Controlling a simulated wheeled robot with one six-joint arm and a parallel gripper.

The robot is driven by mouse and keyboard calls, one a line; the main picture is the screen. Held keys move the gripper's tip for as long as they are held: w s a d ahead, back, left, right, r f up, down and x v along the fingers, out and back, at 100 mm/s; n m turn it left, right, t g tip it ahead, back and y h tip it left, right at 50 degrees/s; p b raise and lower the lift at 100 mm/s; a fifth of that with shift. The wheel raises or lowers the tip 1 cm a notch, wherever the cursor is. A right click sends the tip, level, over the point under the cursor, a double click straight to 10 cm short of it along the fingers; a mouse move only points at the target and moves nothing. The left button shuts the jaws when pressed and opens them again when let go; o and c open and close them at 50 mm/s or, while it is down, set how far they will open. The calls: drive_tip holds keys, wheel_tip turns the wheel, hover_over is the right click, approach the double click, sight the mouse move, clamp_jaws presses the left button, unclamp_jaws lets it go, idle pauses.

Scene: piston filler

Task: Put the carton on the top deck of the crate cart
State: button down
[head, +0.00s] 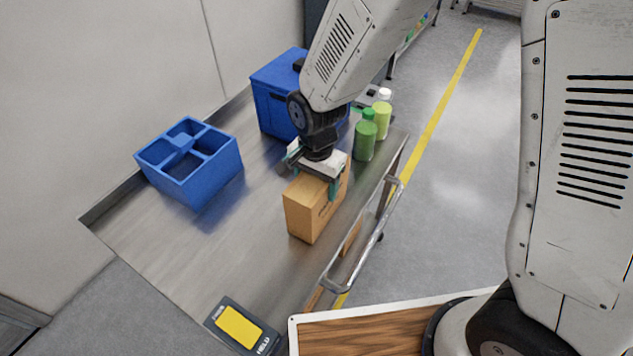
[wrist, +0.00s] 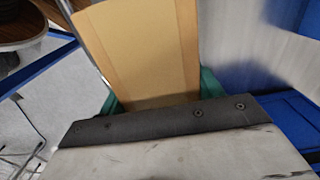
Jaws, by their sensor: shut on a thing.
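The carton (head: 306,209) is a tan cardboard box. It stands upright on the metal top deck (head: 150,240) of the cart, near the handle side, or just above it; I cannot tell which. My gripper (head: 320,178) is over the carton from above, with its teal fingers shut on the carton's sides. In the wrist view the carton (wrist: 143,50) fills the space between the teal fingers (wrist: 155,100). The carton's far side is hidden by my gripper.
A blue divided crate (head: 190,162) stands left on the deck. A larger blue box (head: 272,95) is at the back. Green bottles (head: 366,138) stand behind the carton, near the right edge. A yellow-screened device (head: 238,327) is at the front. The deck's front left is clear.

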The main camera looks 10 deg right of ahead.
drive_tip(key=shift+c, duration=1.4)
unclamp_jaws()
drive_tip(key=shift+f, duration=0.15)
